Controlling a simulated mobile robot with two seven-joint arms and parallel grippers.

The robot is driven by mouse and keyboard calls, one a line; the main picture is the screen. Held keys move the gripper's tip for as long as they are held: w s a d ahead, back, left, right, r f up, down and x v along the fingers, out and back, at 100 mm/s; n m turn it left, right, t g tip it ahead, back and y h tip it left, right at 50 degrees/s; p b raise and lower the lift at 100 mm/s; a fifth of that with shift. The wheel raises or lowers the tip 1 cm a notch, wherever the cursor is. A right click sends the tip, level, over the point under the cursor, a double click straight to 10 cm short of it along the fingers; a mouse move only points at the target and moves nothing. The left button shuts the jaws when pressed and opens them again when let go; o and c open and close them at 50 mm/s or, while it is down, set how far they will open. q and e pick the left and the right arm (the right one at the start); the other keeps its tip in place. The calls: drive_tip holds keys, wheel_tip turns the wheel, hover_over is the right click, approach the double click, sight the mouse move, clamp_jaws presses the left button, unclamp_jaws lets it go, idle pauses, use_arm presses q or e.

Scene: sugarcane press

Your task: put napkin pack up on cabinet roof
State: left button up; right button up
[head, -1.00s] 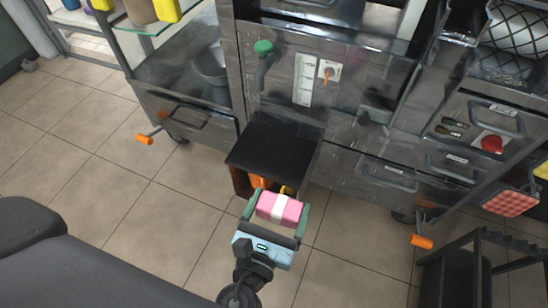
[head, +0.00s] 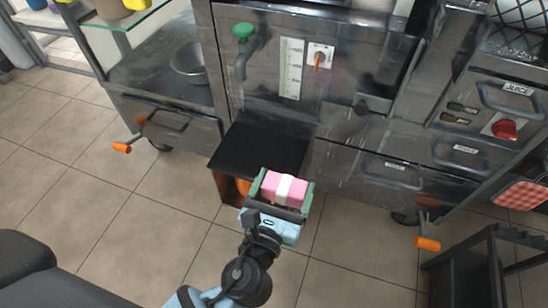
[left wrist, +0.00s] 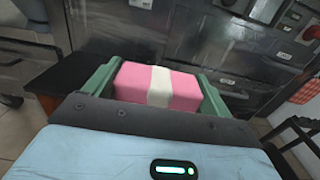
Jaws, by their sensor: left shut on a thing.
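The napkin pack (head: 284,188) is a pink block with a white band around its middle. My left gripper (head: 283,190) is shut on it, with a green finger at each end of the pack. The left wrist view also shows the pack (left wrist: 158,83) between the fingers. In the head view the pack appears at the front right edge of a small cabinet with a flat black roof (head: 258,148). Whether it touches the roof I cannot tell. Orange things show inside the open front of the cabinet. My right gripper does not show.
The steel press (head: 300,110) stands behind the black roof, with a green-handled tap (head: 243,36) above it. A steel bowl (head: 189,62) sits on the left shelf. A dark rack (head: 480,262) stands at the lower right. Tiled floor is clear at the left.

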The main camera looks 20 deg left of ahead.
use_arm(q)
drive_tip(key=w+a, duration=0.1)
drive_tip(key=w, duration=0.2)
drive_tip(key=w+a+b, duration=0.1)
drive_tip(key=w+a, duration=0.1)
drive_tip(key=w, duration=0.1)
drive_tip(key=w+a+f+b, duration=0.1)
drive_tip(key=w, duration=0.2)
drive_tip(key=shift+w+a, duration=0.2)
drive_tip(key=shift+w, duration=0.05)
drive_tip(key=shift+f+b, duration=1.45)
drive_tip(key=shift+f, duration=0.3)
drive_tip(key=shift+f, duration=0.2)
drive_tip(key=o, duration=1)
drive_tip(key=shift+r, duration=0.15)
drive_tip(key=s+p, duration=0.1)
drive_tip(key=s, duration=1.1)
drive_tip(key=shift+a+p, duration=0.2)
drive_tip(key=shift+p, duration=0.15)
